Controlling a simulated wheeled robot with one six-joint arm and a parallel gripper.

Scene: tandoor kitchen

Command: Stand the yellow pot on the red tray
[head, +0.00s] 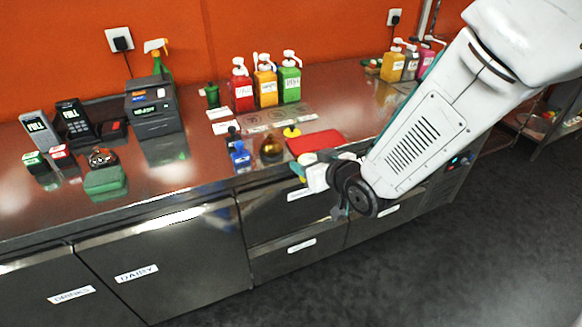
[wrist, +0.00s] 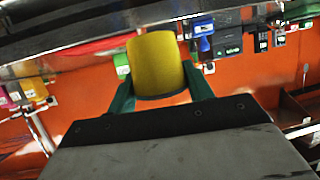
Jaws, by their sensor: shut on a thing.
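The yellow pot (wrist: 157,62) is in my gripper (wrist: 157,82), between its two green fingers in the wrist view. That view appears upside down, with the dark counter edge across the top. In the head view my gripper (head: 301,171) is at the counter's front edge, just in front of the red tray (head: 318,141). The pot is mostly hidden there by my wrist. The red tray lies flat on the counter, its front right part close behind my wrist. I cannot tell the gap between pot and tray.
A brass round vessel (head: 271,149), a small yellow-topped thing (head: 292,132) and a blue bottle (head: 240,156) stand by the tray's left side. Red, orange and green pump bottles (head: 265,86) stand behind. A till (head: 153,107) and card readers are further left.

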